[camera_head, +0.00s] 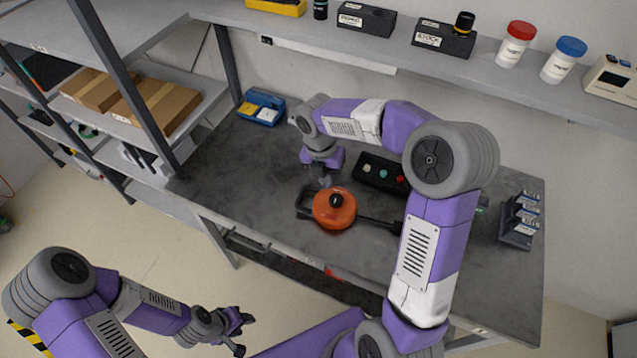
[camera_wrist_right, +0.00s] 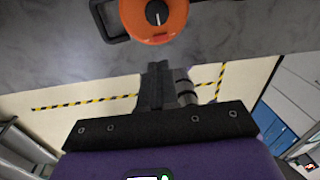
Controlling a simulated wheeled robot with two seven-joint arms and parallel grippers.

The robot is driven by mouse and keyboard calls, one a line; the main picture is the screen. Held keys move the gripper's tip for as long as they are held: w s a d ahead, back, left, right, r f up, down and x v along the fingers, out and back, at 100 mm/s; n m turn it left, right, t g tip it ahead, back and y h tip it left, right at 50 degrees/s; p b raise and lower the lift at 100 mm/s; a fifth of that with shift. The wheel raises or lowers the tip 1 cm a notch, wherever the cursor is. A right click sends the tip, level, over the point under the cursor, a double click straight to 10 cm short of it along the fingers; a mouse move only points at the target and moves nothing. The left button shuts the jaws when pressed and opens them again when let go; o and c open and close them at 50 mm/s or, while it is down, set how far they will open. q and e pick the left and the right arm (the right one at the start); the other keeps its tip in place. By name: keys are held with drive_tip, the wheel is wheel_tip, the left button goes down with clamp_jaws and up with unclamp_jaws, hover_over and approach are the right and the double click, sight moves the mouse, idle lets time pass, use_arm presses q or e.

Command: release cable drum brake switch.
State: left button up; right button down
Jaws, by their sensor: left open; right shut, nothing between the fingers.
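An orange cable drum (camera_head: 329,216) with a black knob (camera_head: 336,200) on top lies on the dark workbench, beside a black frame or handle. In the right wrist view the drum (camera_wrist_right: 132,18) is at the top edge, partly cut off. Its round black knob (camera_wrist_right: 157,13) bears a white line, and a small red patch (camera_wrist_right: 160,37) sits below it. I cannot tell which part is the brake switch. My right gripper (camera_head: 325,183) is shut and empty, just behind the drum; its fingers (camera_wrist_right: 156,68) point toward it, apart from it. My left gripper (camera_head: 246,323) is open and empty, low in front of the bench.
A black button box (camera_head: 380,174) stands behind the drum, partly hidden by my right arm. A blue case (camera_head: 261,108) lies at the bench's back left, a dark rack (camera_head: 518,222) at its right. A shelf (camera_head: 400,60) with jars overhangs the back. The bench's left part is clear.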

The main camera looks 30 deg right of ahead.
sight(334, 217)
use_arm(q)
drive_tip(key=shift+s+f+b, duration=0.45)
drive_tip(key=shift+s+b, duration=0.15)
drive_tip(key=shift+b, duration=0.15)
use_arm(e)
drive_tip(key=s+f, duration=0.1)
drive_tip(key=f, duration=0.3)
drive_tip(key=s+f, duration=0.1)
drive_tip(key=f, duration=0.3)
drive_tip(key=d+f, duration=0.1)
drive_tip(key=f, duration=0.4)
drive_tip(key=shift+s+d, duration=0.1)
drive_tip(key=shift+s, duration=0.3)
